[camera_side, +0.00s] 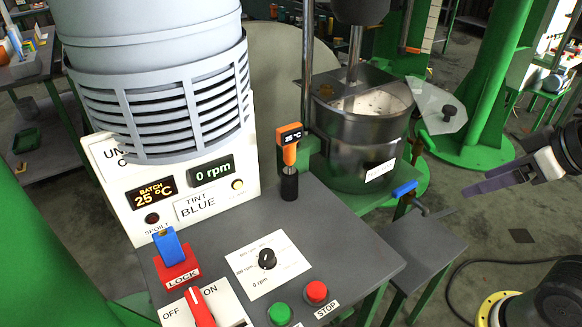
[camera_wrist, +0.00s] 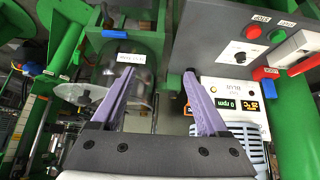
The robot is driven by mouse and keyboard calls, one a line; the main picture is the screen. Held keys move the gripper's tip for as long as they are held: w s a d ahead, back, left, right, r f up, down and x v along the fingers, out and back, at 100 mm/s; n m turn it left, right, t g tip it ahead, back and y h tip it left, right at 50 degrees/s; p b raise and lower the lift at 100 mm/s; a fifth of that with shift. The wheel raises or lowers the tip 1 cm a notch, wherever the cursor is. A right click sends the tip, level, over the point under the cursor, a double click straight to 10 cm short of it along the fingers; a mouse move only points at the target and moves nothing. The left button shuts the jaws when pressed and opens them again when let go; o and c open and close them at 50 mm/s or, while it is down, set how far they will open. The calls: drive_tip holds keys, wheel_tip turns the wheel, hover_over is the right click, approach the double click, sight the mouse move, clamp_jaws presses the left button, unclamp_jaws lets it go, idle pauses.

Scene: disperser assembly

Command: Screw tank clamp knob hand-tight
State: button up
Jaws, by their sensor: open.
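The metal tank (camera_side: 355,145) stands upright behind the control panel, open at the top, with pale contents and a white label. A blue grip (camera_side: 405,188) sits at its lower right beside a grey bar; it also shows in the wrist view (camera_wrist: 115,32). It looks like the clamp knob, but I cannot be sure. My gripper (camera_side: 468,190) is to the right of the tank and the blue grip, apart from both. In the wrist view its two purple fingers (camera_wrist: 158,70) are spread, with nothing between them.
A clear lid with a dark knob (camera_side: 449,112) is right of the tank. The orange thermometer (camera_side: 290,145) stands at the panel's back edge. The panel has a speed dial (camera_side: 267,259), a green button (camera_side: 280,313) and a red stop button (camera_side: 316,292). Green columns (camera_side: 488,85) stand behind.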

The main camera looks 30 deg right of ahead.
sight(299, 149)
drive_tip(key=w+a+r+n+t+y, duration=0.15)
drive_tip(key=w+r+t, duration=0.45)
drive_tip(key=w, duration=0.6)
drive_tip(key=w+a+r+n+t+y, duration=0.1)
drive_tip(key=w+r+n+t, duration=0.3)
drive_tip(key=w, duration=0.8)
drive_tip(key=w+a+f+m+y, duration=0.1)
drive_tip(key=w+f+y, duration=0.1)
drive_tip(key=f, duration=1)
drive_tip(key=w+f+m+y, duration=0.1)
drive_tip(key=w+f, duration=0.2)
drive_tip(key=f, duration=0.9)
drive_tip(key=x, duration=1.3)
drive_tip(key=shift+w+a+f, duration=0.15)
drive_tip(key=shift+w+a, duration=0.15)
clamp_jaws()
drive_tip(key=shift+a, duration=0.1)
